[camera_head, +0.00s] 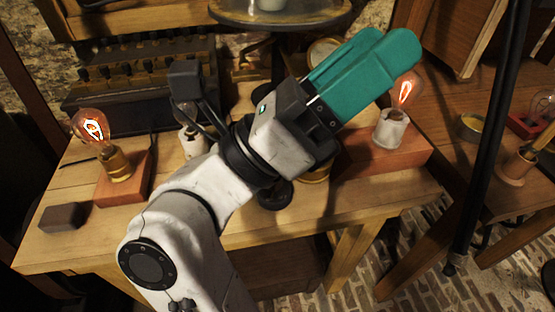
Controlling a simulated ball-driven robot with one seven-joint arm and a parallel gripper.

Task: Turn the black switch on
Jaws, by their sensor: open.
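My gripper (390,46) has teal fingers and reaches over the wooden table (240,238) toward the upper right. It is open, holds nothing, and its fingers look close together from this angle. No black switch can be made out for certain. A dark square piece on thin rods (185,80) stands left of my wrist; I cannot tell whether it is a switch handle or part of my arm. A dark round piece (275,193) shows just below my wrist, also unclear. My arm hides the middle of the table.
A lit bulb (91,127) stands on a reddish block at the left, beside a small dark block (62,217). Another lit bulb (405,92) stands on a reddish base (412,152) at the right. A dark case (140,85) is behind. A black pole (490,150) rises at the right.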

